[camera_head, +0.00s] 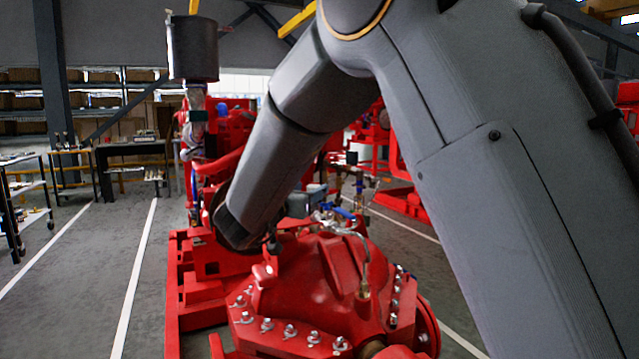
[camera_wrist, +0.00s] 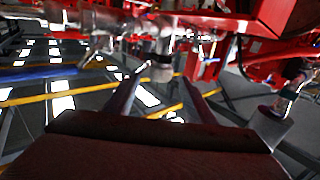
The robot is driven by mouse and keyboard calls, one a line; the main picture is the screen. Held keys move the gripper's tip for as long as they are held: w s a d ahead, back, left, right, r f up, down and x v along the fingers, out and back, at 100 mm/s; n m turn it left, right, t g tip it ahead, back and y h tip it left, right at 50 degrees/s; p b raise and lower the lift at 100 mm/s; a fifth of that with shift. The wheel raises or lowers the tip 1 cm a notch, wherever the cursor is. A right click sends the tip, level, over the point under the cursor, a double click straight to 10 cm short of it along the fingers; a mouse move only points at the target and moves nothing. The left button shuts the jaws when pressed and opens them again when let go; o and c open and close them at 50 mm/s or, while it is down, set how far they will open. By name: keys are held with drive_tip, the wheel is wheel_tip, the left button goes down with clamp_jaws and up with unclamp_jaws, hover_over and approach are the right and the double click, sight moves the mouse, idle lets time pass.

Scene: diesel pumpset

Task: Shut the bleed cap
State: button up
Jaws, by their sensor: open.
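In the wrist view, which looks upside down, my gripper (camera_wrist: 165,80) reaches up from the dark wrist body with its two fingers apart. A small metal fitting with a dark round end (camera_wrist: 162,70) shows between and just beyond the fingertips. It may be the bleed cap, but I cannot be sure, nor tell whether the fingers touch it. In the head view my arm covers the gripper. Beside the arm's end, a valve with a blue lever (camera_head: 345,213) and a bent hose (camera_head: 362,245) sit above the red pump casing (camera_head: 315,275). I cannot make out the bleed cap there.
The red engine (camera_head: 225,135) stands behind the pump, with a dark exhaust cylinder (camera_head: 193,48) rising at its left. Silvery pipework (camera_wrist: 95,18) crosses the top of the wrist view. The floor (camera_head: 75,285) left of the pumpset is clear. A black table (camera_head: 133,150) stands farther back.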

drive_tip(key=x, duration=0.7)
drive_tip(key=shift+w+d, duration=0.15)
drive_tip(key=shift+w, duration=0.05)
drive_tip(key=shift+c, duration=0.3)
drive_tip(key=c, duration=1)
drive_tip(key=shift+r, duration=0.1)
